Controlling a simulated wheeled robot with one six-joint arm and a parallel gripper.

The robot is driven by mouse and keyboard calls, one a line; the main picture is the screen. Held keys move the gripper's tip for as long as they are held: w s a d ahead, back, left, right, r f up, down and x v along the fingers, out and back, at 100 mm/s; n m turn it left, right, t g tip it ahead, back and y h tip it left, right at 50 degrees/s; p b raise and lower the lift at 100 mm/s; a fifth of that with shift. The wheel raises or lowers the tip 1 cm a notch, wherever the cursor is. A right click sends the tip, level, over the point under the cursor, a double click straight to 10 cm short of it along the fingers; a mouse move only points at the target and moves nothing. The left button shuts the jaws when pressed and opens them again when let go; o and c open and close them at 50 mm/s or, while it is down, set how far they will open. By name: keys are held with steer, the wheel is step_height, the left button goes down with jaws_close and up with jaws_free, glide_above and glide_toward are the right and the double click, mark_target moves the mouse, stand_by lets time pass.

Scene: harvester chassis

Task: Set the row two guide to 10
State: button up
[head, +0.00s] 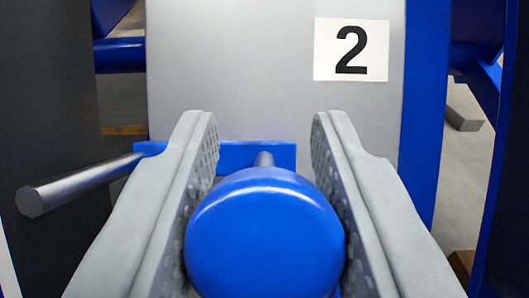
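A round blue knob (264,235) fills the lower middle of the head view. Its thin stem shows behind it, in front of a blue bracket (235,157). My gripper (264,135) has one grey finger on each side of the knob, and the fingertips reach past it. No clear gap shows between knob and fingers, but I cannot tell whether both pads press on it. A white label with a black 2 (351,50) is on the grey plate (230,70) above. No scale or number 10 is visible.
A bare metal rod (80,185) sticks out to the left from the bracket, beside my left finger. A blue upright (424,110) stands right of the plate. Dark panels flank both sides, with floor visible through the gaps.

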jaws_close()
steer(key=shift+d, duration=1.05)
steer(key=o, duration=0.9)
jaws_free()
steer(key=shift+o, duration=0.2)
steer(key=s, duration=1.7)
steer(key=shift+s, duration=0.25)
